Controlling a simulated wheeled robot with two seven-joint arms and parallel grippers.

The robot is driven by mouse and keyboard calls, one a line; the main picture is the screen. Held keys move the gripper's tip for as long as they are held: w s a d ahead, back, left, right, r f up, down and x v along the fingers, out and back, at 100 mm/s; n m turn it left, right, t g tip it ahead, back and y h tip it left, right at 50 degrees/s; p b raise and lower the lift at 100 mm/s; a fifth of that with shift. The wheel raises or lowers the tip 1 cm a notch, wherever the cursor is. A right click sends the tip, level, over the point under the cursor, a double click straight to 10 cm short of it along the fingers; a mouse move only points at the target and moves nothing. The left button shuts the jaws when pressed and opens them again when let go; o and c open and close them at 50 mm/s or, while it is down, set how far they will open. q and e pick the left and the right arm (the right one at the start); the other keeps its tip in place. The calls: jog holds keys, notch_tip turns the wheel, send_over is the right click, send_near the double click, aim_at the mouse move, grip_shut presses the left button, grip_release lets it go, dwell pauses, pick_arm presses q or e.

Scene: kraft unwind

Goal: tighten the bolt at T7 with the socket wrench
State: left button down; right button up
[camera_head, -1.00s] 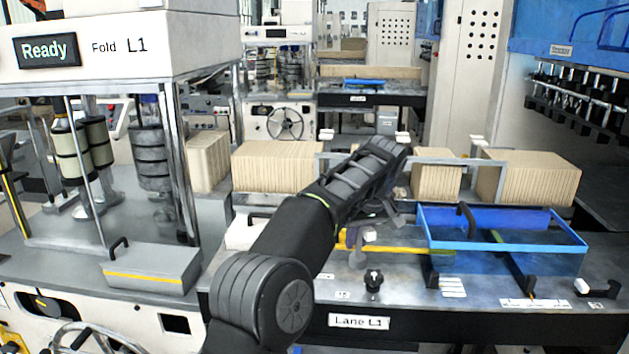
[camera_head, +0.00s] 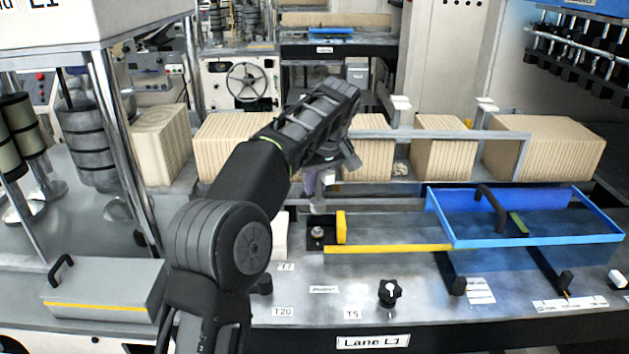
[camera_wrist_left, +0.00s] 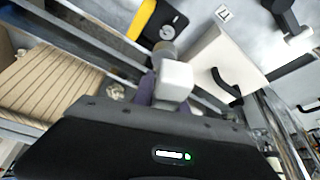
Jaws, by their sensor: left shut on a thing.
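My left gripper (camera_head: 326,176) points down over the lane table and is shut on the socket wrench (camera_head: 318,202). In the left wrist view the wrench shows as a pale block (camera_wrist_left: 177,80) with a round socket end between the fingers. The bolt (camera_head: 318,232) sits on a small black block beside a yellow stop, just below the wrench. It also shows in the left wrist view (camera_wrist_left: 167,32), apart from the socket end. The T7 label (camera_head: 287,267) lies on the table in front, to the left of the bolt. My right gripper is out of view.
A yellow bar (camera_head: 400,249) and a blue-framed tray (camera_head: 540,241) lie right of the bolt. A white box (camera_head: 280,236) stands close on the left, partly hidden by my arm. Kraft stacks (camera_head: 445,160) line the back behind a metal rail. A black knob (camera_head: 389,292) stands in front.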

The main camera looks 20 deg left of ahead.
aim_at(316, 200)
pick_arm(q)
jog(key=shift+w+a+f, duration=0.1)
jog(key=shift+a, duration=0.05)
jog(key=shift+f, duration=0.1)
jog(key=shift+f, duration=0.1)
jog(key=shift+f, duration=2.2)
jog(key=shift+f+b, duration=0.6)
jog(key=shift+f, duration=0.3)
dwell(1.1)
jog(key=shift+m+t, duration=0.3)
jog(key=shift+m, duration=0.5)
jog(key=shift+m+h, duration=0.3)
